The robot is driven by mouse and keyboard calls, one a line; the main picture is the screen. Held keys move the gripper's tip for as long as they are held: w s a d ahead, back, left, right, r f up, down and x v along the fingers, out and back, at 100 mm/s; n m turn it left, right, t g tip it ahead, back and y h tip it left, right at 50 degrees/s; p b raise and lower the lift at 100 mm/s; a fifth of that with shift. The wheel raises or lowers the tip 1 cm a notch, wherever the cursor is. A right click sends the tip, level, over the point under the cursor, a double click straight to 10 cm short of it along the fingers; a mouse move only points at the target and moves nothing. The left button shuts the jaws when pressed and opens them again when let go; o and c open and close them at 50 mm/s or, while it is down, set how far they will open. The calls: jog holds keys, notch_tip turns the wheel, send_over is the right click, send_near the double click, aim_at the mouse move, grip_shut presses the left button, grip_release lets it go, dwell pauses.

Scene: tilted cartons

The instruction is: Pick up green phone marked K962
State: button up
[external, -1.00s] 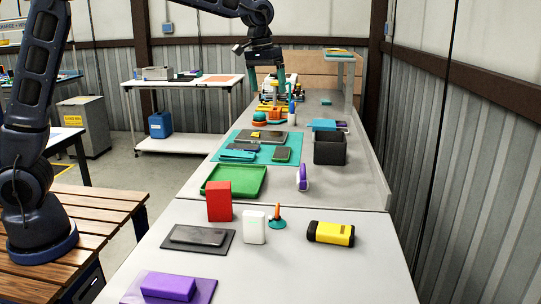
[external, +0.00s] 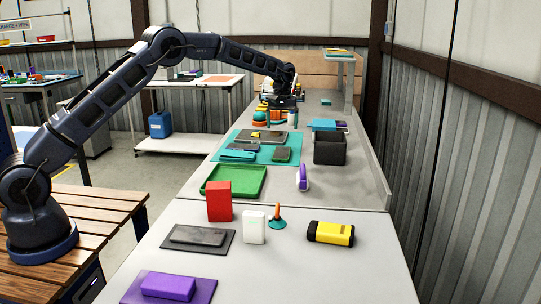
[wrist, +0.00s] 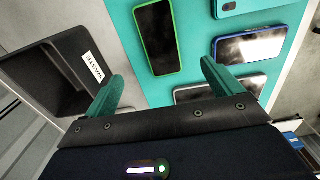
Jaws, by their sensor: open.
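A phone with a green edge and dark screen (wrist: 156,38) lies flat on the teal mat (wrist: 200,57) in the wrist view. It also shows in the external view (external: 282,154), near the mat's right edge. No K962 marking can be read. My gripper (wrist: 163,72) is open and empty, its two green fingers apart, with the phone beyond and between them in the wrist view. In the external view my gripper (external: 281,122) hangs above the bench, farther along it than the phone.
A dark bin labelled WASTE (wrist: 45,75) stands beside the mat. A blue-edged phone (wrist: 258,47), a teal phone (wrist: 250,5) and a pale-edged phone (wrist: 225,88) lie close to the green one. A green tray (external: 235,181) sits nearer the external camera.

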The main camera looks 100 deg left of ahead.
jog(key=a+f, duration=0.1)
send_over(282, 152)
jog(key=f, duration=0.5)
jog(key=shift+s+a+f, duration=0.15)
jog(key=shift+a+f, duration=0.05)
jog(key=shift+f, duration=0.05)
jog(key=shift+d+f, duration=0.2)
jog(key=shift+f, duration=1.15)
jog(key=shift+d+f, duration=0.2)
jog(key=shift+f, duration=1.1)
jog(key=shift+c, duration=0.2)
jog(key=c, duration=1.1)
jog(key=shift+c, duration=0.2)
jog(key=shift+r, duration=0.1)
